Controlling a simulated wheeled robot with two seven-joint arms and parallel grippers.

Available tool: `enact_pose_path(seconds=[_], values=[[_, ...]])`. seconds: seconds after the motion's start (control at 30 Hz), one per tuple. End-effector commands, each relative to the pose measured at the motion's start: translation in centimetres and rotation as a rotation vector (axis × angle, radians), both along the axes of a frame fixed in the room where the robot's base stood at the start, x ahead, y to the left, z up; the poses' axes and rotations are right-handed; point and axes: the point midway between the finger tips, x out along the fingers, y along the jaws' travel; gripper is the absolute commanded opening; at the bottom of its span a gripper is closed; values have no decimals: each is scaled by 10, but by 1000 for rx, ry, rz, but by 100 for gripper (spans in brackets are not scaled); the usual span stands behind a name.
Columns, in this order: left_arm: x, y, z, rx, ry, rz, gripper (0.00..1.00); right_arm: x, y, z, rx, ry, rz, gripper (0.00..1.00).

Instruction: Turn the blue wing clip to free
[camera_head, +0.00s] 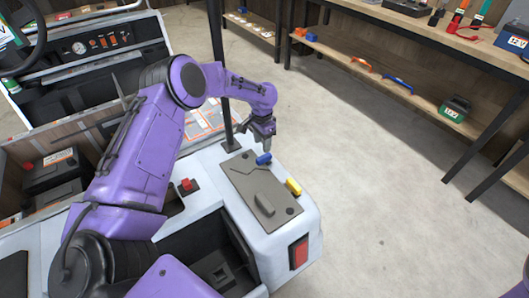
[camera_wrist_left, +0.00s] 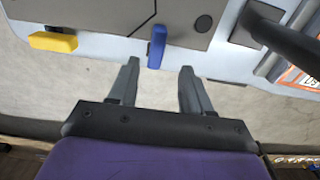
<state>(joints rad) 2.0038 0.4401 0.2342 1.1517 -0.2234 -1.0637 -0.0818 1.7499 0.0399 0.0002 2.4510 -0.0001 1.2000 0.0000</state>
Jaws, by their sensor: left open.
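The blue wing clip (camera_head: 263,159) sits at the edge of a grey plate (camera_head: 240,177) on the cart's white top. In the left wrist view the blue clip (camera_wrist_left: 157,46) points out past the plate's edge, roughly square to it. My left gripper (camera_head: 266,146) is just above and behind the clip in the head view. In the left wrist view the left gripper (camera_wrist_left: 160,72) is open, its fingertips on either side of the clip's outer end, with clear space on both sides. My right gripper is out of view.
A yellow wing clip (camera_head: 293,187) sits along the same plate edge. A dark post (camera_head: 222,90) rises beside the plate. A red light (camera_head: 299,252) is on the cart's corner. Shelves (camera_head: 400,80) with tools stand at the right, with clear floor between.

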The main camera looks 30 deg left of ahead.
Motion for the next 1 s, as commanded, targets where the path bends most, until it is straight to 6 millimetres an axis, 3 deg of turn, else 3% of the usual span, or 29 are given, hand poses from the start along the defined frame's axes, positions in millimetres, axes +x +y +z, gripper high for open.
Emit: enact_pose_path(seconds=[0.1,0.27,0.63,0.7,0.8,1.0], values=[[2,-4,-29,1,4,-6,49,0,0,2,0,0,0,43],[1,-3,-55,0,2,-4,49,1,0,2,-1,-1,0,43],[1,-2,-65,0,-1,-2,49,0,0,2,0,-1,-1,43],[1,-2,-65,0,0,-2,26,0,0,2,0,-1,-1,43],[1,-1,-65,0,0,-1,0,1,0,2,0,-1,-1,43],[0,-1,-65,0,0,-5,0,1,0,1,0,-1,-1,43]])
